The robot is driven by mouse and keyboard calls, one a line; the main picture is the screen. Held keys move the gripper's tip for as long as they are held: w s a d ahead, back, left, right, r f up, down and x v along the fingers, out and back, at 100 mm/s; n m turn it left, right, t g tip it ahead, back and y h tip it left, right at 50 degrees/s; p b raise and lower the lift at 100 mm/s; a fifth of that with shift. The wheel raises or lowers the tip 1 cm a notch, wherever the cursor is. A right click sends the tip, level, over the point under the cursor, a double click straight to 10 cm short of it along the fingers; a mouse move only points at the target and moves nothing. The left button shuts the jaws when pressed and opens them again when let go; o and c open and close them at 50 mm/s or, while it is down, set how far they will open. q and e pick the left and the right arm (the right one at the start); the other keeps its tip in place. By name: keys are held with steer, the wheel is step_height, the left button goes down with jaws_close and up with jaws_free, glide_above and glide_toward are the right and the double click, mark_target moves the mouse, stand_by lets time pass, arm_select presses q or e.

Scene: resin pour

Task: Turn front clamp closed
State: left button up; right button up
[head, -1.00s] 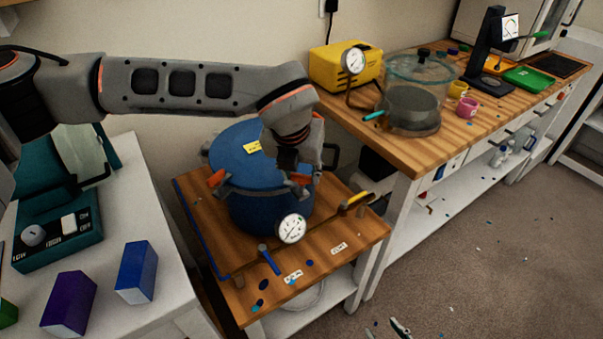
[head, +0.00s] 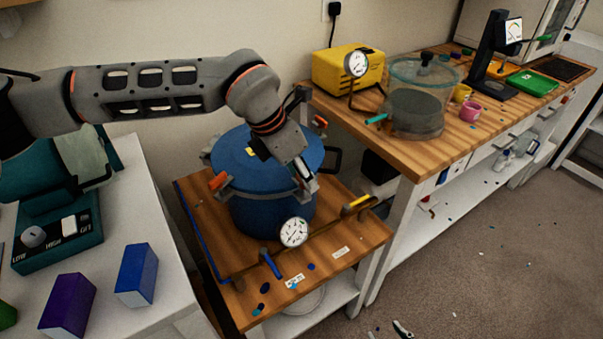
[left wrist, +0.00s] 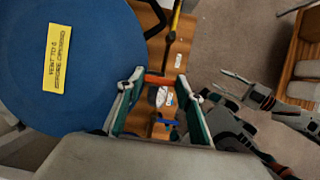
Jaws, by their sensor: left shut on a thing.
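The blue pot (head: 262,205) stands on the small wooden table, its lid bearing a yellow label. Orange-handled clamps sit around its rim: one at the left (head: 218,181) and one at the far right (head: 320,121). My left gripper (head: 306,186) is at the front right of the rim. In the left wrist view its fingers (left wrist: 158,92) are shut on the front clamp's orange handle (left wrist: 158,80). In the head view the gripper mostly hides this clamp. My right gripper (left wrist: 220,82) shows in the left wrist view, fingers apart and empty, away from the pot.
A pressure gauge (head: 293,232) is at the pot's front. A blue-handled valve (head: 270,262) and a yellow-handled tool (head: 357,205) are on the small table (head: 345,232). The workbench (head: 400,150) with a glass chamber (head: 418,100) stands close on the right.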

stand_by(0.6)
arm_select(q)
steer(key=o, duration=1.1)
steer(key=v, duration=1.2)
steer(key=shift+r, duration=0.1)
